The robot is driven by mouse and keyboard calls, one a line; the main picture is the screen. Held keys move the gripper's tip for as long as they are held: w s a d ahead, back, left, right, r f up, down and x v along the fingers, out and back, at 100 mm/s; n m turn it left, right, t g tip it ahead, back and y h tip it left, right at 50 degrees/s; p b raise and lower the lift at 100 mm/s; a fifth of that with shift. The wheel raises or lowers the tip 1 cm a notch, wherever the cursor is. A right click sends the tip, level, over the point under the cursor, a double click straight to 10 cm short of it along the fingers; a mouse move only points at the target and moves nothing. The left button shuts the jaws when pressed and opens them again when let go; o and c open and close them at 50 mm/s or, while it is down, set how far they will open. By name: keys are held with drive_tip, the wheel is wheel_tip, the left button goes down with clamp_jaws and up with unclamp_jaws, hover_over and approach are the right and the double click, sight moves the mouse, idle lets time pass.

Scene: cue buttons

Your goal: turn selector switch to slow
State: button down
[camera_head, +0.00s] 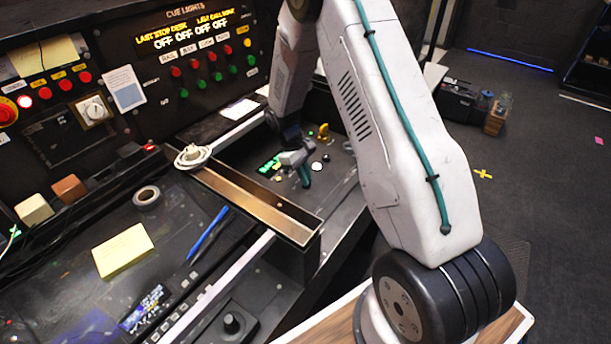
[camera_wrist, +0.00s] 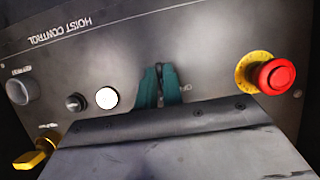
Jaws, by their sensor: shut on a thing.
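My gripper's teal fingers (camera_wrist: 160,88) are closed around a dark, narrow part on the panel, the selector switch (camera_wrist: 160,72), in the wrist view. Most of the switch is hidden between the fingers. Small lettering shows just right of the fingers, but I cannot read the switch's setting. The panel (camera_wrist: 125,62) is labelled HOIST CONTROL, upside down in this view. In the head view my gripper (camera_head: 304,177) is low over the same panel in the recess right of the desk, and the switch cannot be made out there.
The panel also carries a white button (camera_wrist: 106,98), a black knob (camera_wrist: 75,102), a yellow knob (camera_wrist: 33,160) and a red mushroom button (camera_wrist: 277,77) on a yellow collar. A brown-topped ledge (camera_head: 250,200) stands left of my gripper, with a round white dial (camera_head: 193,157) at its end.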

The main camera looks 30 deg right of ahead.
drive_tip(key=shift+w, duration=0.1)
idle(0.3)
drive_tip(key=c, duration=1.5)
unclamp_jaws()
drive_tip(key=shift+c, duration=0.2)
drive_tip(key=v, duration=0.7)
drive_tip(key=shift+r, duration=0.35)
drive_tip(key=shift+w, duration=0.1)
